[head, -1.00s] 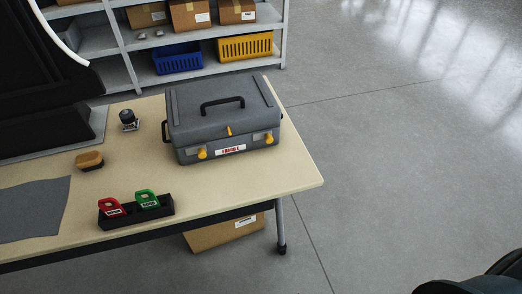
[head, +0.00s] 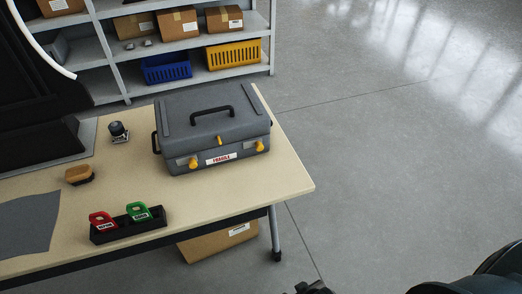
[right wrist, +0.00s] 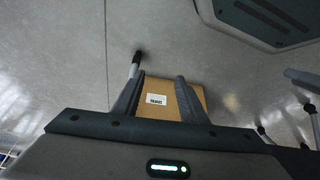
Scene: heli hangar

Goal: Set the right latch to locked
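A grey hard case (head: 205,105) with a black top handle lies shut on the beige table (head: 285,175). Its front carries a white FRAGILE label between two yellow latches. The right latch (head: 259,146) is at the case's right front, and its yellow lever appears to hang down. The left latch (head: 194,162) looks similar; a small yellow tab (head: 219,140) sits midway above the label. My right gripper (right wrist: 161,80) is open and empty in the right wrist view, with a carton beyond its fingers. My left gripper is not in view.
A black tray (head: 128,224) holds a red and a green tag-like piece. A brown brush-like block (head: 79,175), a small dark-topped device (head: 119,132) and a grey mat (head: 28,222) are on the table. A carton (head: 217,242) sits under it. Floor to the right is clear.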

